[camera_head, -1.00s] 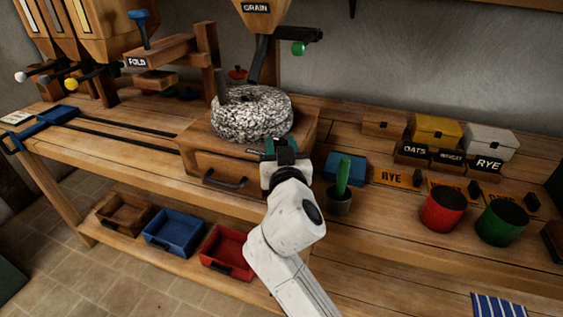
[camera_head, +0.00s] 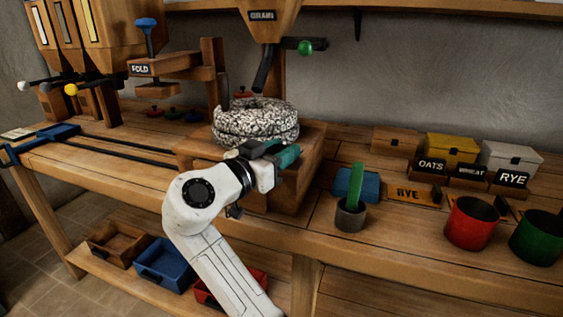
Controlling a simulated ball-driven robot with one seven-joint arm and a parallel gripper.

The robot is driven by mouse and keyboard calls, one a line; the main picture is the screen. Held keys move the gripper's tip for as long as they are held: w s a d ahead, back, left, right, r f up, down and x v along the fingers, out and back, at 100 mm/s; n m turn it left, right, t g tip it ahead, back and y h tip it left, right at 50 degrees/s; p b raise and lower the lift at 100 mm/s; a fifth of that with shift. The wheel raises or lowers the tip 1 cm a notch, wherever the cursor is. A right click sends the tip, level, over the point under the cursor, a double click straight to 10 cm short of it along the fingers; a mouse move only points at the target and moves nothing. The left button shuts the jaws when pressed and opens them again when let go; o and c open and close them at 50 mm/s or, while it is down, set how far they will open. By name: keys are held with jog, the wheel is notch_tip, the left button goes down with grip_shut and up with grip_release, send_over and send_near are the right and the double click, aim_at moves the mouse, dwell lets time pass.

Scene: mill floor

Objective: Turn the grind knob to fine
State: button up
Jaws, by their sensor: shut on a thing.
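The mill is a wooden box (camera_head: 300,188) on the bench with two speckled grey millstones (camera_head: 258,121) on top. My gripper (camera_head: 276,154) is at the front upper edge of this box, just below the stones. Its wrist is turned sideways, with a green part showing at its right end. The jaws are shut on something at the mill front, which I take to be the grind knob. The knob itself is hidden by my gripper, so its pointer and any fine or coarse marks cannot be read. My white forearm covers part of the mill's front.
A grain hopper (camera_head: 268,18) with a dark spout hangs above the stones. To the right stand a grey cup (camera_head: 350,216) holding a green item, a blue box (camera_head: 366,186), a red pot (camera_head: 470,222) and a green pot (camera_head: 537,238). Coloured trays (camera_head: 165,263) sit on the lower shelf.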

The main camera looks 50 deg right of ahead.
jog(key=shift+w+m+g+b, duration=0.1)
jog(key=shift+m+g+b, duration=0.25)
jog(key=shift+m+g, duration=0.45)
jog(key=o, duration=1)
jog(key=shift+o, duration=0.2)
jog(key=a, duration=1)
jog(key=shift+w+a, duration=0.3)
jog(key=shift+a, duration=0.05)
